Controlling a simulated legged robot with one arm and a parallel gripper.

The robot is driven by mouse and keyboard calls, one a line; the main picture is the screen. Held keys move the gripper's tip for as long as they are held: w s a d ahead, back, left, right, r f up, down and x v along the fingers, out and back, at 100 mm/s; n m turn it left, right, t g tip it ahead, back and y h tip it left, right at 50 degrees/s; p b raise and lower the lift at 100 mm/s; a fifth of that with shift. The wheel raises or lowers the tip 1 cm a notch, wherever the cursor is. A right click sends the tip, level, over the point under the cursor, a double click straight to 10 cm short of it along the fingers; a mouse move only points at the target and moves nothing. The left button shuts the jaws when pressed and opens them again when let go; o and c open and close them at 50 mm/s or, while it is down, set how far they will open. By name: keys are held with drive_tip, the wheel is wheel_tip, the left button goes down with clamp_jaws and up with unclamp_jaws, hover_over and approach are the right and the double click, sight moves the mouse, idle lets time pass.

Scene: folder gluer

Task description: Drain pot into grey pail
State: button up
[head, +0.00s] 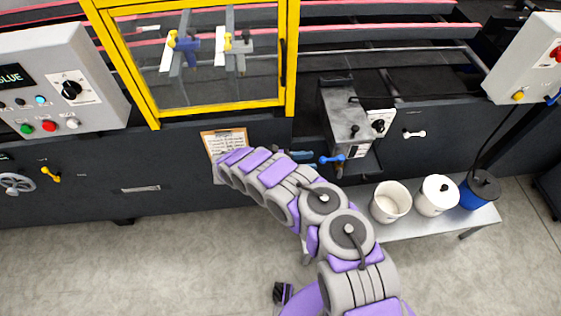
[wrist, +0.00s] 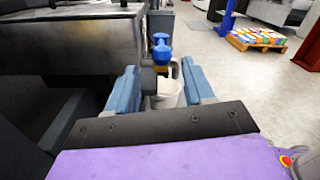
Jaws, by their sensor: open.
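The glue pot (head: 345,118) is a grey metal box on the machine front, with a dial box at its right. Its blue valve handle (head: 333,159) sticks out below it. In the wrist view, the handle (wrist: 161,50) stands ahead, between my fingers in the picture. My gripper (head: 308,161) is just left of the handle; the wrist view shows my gripper (wrist: 159,85) open, with nothing visibly clamped. An open, pale grey-white pail (head: 390,204) stands right of and below the pot; the wrist view shows a pale pail (wrist: 170,92) beyond the fingers, partly hidden.
The pail stands on a low bench (head: 425,228), beside a white lidded pail (head: 437,195) and a blue pail (head: 480,192) with a dark lid. A clipboard (head: 224,140) hangs behind my arm. A yellow guard frame (head: 290,60) is up left. The floor (head: 130,270) is clear.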

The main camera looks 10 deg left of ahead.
drive_tip(key=v, duration=1)
idle(0.3)
idle(0.5)
drive_tip(key=shift+w, duration=0.1)
